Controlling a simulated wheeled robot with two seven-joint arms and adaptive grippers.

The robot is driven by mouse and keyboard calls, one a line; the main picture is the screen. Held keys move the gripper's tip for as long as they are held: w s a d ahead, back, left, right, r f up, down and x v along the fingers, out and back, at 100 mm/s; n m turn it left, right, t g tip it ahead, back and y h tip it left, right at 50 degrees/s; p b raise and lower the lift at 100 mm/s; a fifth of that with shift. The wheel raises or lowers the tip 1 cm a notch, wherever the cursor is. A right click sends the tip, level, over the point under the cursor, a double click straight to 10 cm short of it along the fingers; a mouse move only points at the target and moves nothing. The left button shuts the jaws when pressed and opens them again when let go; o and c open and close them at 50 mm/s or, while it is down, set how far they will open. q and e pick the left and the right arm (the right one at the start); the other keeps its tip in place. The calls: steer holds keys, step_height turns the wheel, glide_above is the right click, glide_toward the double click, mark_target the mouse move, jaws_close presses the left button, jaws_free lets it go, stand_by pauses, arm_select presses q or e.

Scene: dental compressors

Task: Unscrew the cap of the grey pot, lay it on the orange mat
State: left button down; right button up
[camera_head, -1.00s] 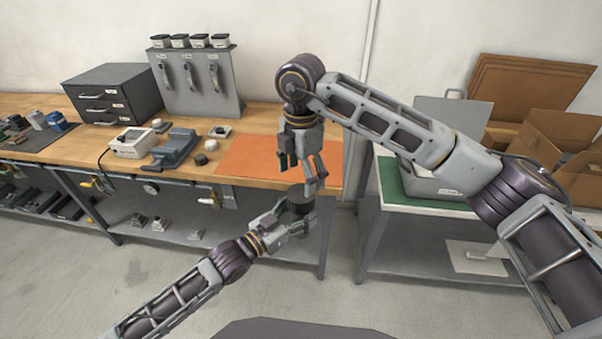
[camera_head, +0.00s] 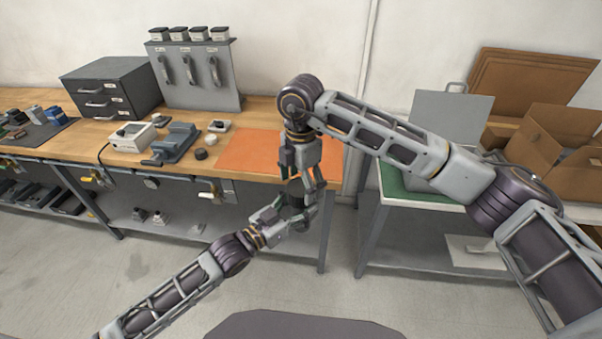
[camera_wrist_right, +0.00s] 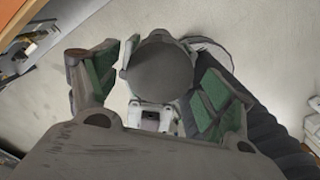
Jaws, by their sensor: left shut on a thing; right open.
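The grey pot (camera_head: 297,200) is held in the air in front of the bench by my left gripper (camera_head: 297,212), which is shut on it. Its round, dark grey cap (camera_wrist_right: 163,68) fills the middle of the right wrist view and looks seated on the pot. My right gripper (camera_head: 302,180) points down from above the pot. In the right wrist view its green-padded fingers (camera_wrist_right: 158,80) are open on either side of the cap, with gaps. The orange mat (camera_head: 245,153) lies flat on the bench behind; its visible part is bare, and my right arm hides some of its right side.
Dark round pieces (camera_head: 200,154), a grey vise-like device (camera_head: 174,143) and a white box (camera_head: 132,137) stand left of the mat. A grey drawer cabinet (camera_head: 110,88) is at the back. A side table with a green top (camera_head: 400,190) and cardboard boxes are at right.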

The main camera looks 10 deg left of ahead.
mark_target(301, 211)
steer(key=shift+f, duration=1.5)
steer(key=c, duration=1.1)
steer(key=shift+o, duration=0.3)
steer(key=shift+n, duration=1.8)
steer(key=shift+a, duration=0.1)
steer(key=shift+s, duration=0.15)
steer(key=o, duration=1.1)
